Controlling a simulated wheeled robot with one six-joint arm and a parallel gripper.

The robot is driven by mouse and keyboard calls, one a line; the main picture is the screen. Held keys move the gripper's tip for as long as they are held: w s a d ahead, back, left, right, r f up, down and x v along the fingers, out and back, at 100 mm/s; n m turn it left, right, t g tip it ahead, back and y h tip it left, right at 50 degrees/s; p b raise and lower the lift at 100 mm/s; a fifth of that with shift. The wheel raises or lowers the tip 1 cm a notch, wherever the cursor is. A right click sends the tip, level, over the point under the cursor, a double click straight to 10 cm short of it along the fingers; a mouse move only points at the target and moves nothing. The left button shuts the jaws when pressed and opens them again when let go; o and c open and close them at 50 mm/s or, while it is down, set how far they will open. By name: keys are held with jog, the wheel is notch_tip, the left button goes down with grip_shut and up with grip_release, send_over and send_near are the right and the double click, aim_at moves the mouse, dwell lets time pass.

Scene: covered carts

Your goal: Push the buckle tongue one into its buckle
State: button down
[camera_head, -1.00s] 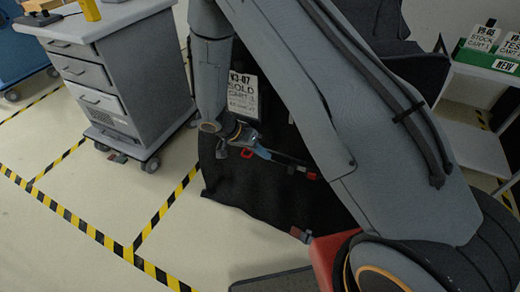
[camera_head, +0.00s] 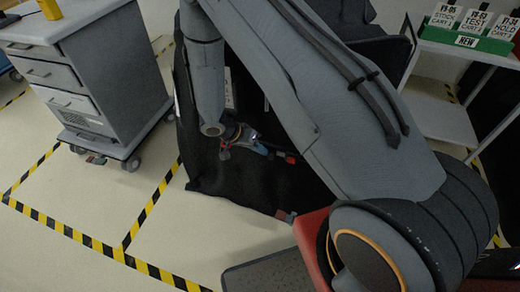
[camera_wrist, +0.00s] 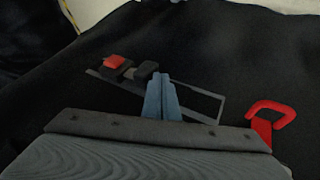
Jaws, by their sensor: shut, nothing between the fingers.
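My gripper (camera_wrist: 161,85) is shut and empty, with its blue fingers over the black cover (camera_wrist: 60,110). In the wrist view a red-ended dark buckle part (camera_wrist: 115,62) lies just left of the fingertips. A thin grey rectangular frame (camera_wrist: 208,98) runs behind the fingers. A red loop-shaped part (camera_wrist: 272,112) is at the right. I cannot tell for certain which part is the tongue, or whether the parts are joined. In the head view my gripper (camera_head: 268,150) is beside a red part (camera_head: 290,158); contact is unclear.
A grey drawer cart (camera_head: 95,85) stands at the left. A white shelf (camera_head: 440,118) with a green card holder (camera_head: 468,38) is at the right. Yellow-black tape (camera_head: 150,210) marks the open floor at the front left.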

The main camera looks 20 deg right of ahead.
jog(key=shift+s+d, duration=0.75)
jog(key=shift+d, duration=0.15)
jog(key=shift+w+a+f+b, duration=0.1)
jog(key=shift+b, duration=0.2)
jog(key=w+a+r+b, duration=0.2)
jog(key=w+a+r, duration=0.1)
jog(key=a+r, duration=0.6)
jog(key=s+d+r+n+y, duration=0.3)
jog(key=s+r+n, duration=0.1)
jog(key=s+r, duration=0.5)
jog(key=s+d+r+n+y+p, duration=0.1)
jog(key=s+d+r+n+y, duration=0.2)
jog(key=s+r, duration=0.6)
jog(key=shift+s+r+n+y, duration=0.4)
jog(key=shift+s+n+y, duration=0.15)
jog(key=shift+n+y, duration=0.15)
jog(key=shift+w, duration=0.1)
